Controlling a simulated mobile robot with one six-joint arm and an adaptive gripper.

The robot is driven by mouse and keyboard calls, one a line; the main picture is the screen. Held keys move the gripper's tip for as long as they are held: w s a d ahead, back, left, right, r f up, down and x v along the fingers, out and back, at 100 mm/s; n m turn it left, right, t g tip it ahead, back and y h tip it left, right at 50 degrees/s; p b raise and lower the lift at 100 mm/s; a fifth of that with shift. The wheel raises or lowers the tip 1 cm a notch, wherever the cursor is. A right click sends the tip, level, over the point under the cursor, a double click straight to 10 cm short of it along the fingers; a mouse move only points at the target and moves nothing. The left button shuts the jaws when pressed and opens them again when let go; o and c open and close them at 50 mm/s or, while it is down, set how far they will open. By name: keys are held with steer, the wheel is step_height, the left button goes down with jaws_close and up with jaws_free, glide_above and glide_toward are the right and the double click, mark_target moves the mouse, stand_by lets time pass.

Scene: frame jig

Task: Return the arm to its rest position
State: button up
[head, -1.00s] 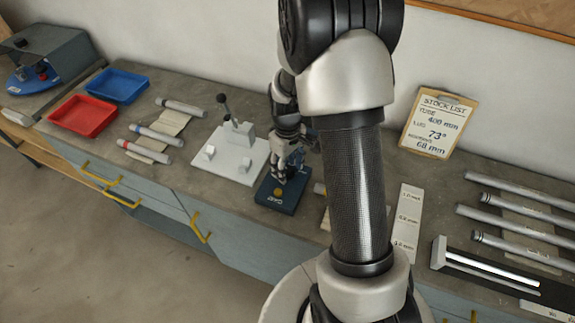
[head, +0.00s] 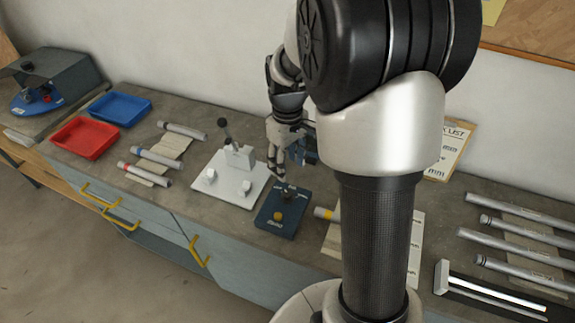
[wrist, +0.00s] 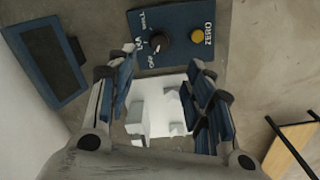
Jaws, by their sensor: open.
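My gripper (head: 276,165) hangs over the bench between the white jig and the blue control box in the head view. In the wrist view my gripper (wrist: 162,100) has its two fingers spread with nothing between them. The blue box (head: 283,212) has a black knob and a yellow button; in the wrist view the box (wrist: 180,38) reads ZERO beside the button. The white jig (head: 226,182) with its black-knobbed lever stands to the left; part of the jig (wrist: 155,110) shows between the fingers. My upper arm hides part of the bench.
A red tray (head: 86,138) and a blue tray (head: 120,108) sit at the left, near several short tubes. Long tubes (head: 515,240) lie at the right. A stock list clipboard (head: 452,150) leans on the wall, partly hidden. A dark screen (wrist: 45,62) shows in the wrist view.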

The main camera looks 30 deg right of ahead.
steer(key=shift+r, duration=0.1)
stand_by(0.3)
steer(key=s+a+r+m+t+b, duration=0.1)
steer(key=s+a+r+t, duration=0.1)
steer(key=s+a+r, duration=0.3)
steer(key=s+a+r+m+t+b, duration=0.1)
steer(key=s+a+r, duration=0.4)
steer(key=s, duration=0.9)
steer(key=shift+s+a+r+m+t+b, duration=0.2)
steer(key=shift+s+a+m+t+b, duration=0.15)
steer(key=shift+a+m+t, duration=0.6)
steer(key=shift+a+n, duration=0.25)
steer(key=shift+n, duration=0.1)
